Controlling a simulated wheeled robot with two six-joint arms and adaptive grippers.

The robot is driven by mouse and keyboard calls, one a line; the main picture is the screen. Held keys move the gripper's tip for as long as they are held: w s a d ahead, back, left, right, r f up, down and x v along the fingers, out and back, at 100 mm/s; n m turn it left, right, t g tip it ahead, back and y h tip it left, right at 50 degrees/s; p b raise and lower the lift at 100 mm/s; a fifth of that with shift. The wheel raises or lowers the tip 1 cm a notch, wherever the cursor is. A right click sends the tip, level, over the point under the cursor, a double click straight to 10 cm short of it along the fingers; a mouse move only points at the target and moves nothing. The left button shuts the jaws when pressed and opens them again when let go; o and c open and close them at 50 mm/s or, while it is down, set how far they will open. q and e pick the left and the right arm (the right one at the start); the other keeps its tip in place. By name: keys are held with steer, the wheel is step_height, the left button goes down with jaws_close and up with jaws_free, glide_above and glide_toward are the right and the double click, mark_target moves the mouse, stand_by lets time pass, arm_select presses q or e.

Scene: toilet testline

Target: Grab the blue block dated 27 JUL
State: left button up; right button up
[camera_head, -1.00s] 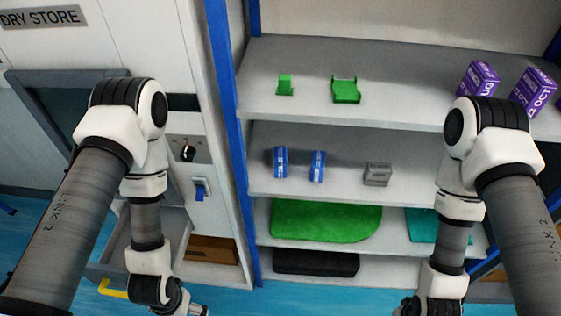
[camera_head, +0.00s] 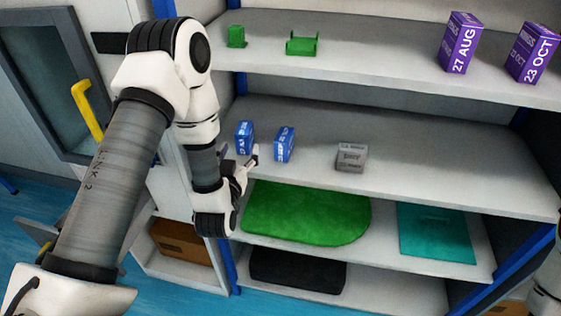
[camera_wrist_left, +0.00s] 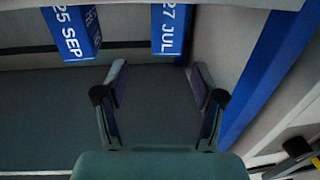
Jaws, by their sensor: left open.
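Two small blue blocks stand on the middle shelf. In the left wrist view, one reads 27 JUL (camera_wrist_left: 170,30) and the other 25 SEP (camera_wrist_left: 75,32). The 27 JUL block is the one nearer the blue post, so in the head view it is the left block (camera_head: 244,137); the 25 SEP block (camera_head: 284,145) is to its right. My left gripper (camera_head: 245,163) is at the shelf's front edge, just in front of the left block. In the left wrist view its jaws (camera_wrist_left: 161,84) are open and empty, apart from both blocks. My right gripper is out of view.
A grey block (camera_head: 351,158) stands farther right on the middle shelf (camera_head: 430,165). Purple blocks (camera_head: 460,43) and green pieces (camera_head: 302,43) are on the upper shelf. A blue post (camera_wrist_left: 268,75) borders the shelf beside the 27 JUL block. A green mat (camera_head: 305,215) lies below.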

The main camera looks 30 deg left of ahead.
mark_target(241, 136)
arm_select(q)
steer(key=shift+w+a, duration=0.55)
steer(key=shift+a, duration=0.25)
steer(key=p+x, duration=0.1)
steer(key=x, duration=0.2)
steer(key=p+x, duration=0.2)
steer(key=x, duration=0.1)
steer(key=shift+w+d+r, duration=0.1)
steer(key=shift+w+r, duration=0.1)
steer(key=shift+w+f, duration=0.1)
steer(key=shift+w, duration=0.05)
steer(key=c, duration=0.6)
jaws_close()
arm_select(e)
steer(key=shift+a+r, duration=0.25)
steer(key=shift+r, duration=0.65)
